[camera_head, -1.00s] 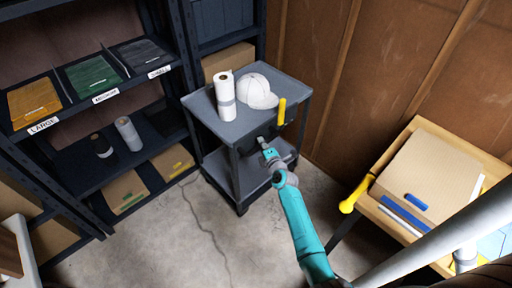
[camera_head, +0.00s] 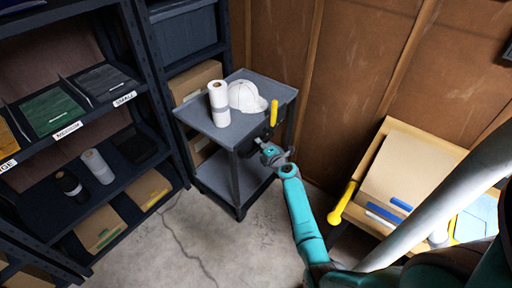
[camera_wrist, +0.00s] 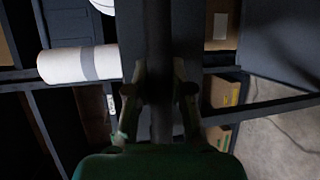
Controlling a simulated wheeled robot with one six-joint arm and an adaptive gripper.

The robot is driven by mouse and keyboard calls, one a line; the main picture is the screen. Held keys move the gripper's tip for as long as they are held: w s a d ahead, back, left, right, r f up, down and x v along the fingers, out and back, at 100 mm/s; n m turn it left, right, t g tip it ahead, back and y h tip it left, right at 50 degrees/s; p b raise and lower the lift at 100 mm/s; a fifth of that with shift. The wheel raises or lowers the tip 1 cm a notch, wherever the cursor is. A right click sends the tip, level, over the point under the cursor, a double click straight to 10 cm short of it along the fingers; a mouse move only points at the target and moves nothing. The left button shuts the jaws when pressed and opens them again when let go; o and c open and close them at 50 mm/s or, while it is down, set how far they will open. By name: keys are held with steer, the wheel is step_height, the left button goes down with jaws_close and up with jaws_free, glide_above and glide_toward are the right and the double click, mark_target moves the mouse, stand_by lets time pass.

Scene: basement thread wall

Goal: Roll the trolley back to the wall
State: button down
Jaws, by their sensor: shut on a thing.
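The grey two-shelf trolley (camera_head: 240,134) stands upright on the concrete floor, near the brown panelled wall (camera_head: 365,60) and right of the dark shelving. I cannot tell whether it touches the wall. A white paper roll (camera_head: 219,104) and a white cap (camera_head: 246,97) are on its top. A yellow grip (camera_head: 273,113) stands up at its right edge. My gripper (camera_head: 268,150) is at the trolley's near right side. In the wrist view my gripper (camera_wrist: 160,100) is shut on a dark bar, the trolley's handle (camera_wrist: 160,40). The fingers partly hide the handle.
Dark shelving (camera_head: 168,120) with labelled trays stands on the left, with a cardboard box (camera_head: 196,80) behind the trolley. A wooden table (camera_head: 388,150) with a yellow handle (camera_head: 341,203) stands on the right. The floor (camera_head: 190,240) in front is clear except for a crack.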

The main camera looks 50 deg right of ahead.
steer(key=shift+d, duration=0.3)
steer(key=c, duration=1)
jaws_free()
steer(key=shift+d, duration=0.1)
steer(key=shift+s+a, duration=0.2)
steer(key=v, duration=1.1)
steer(key=shift+s, duration=0.2)
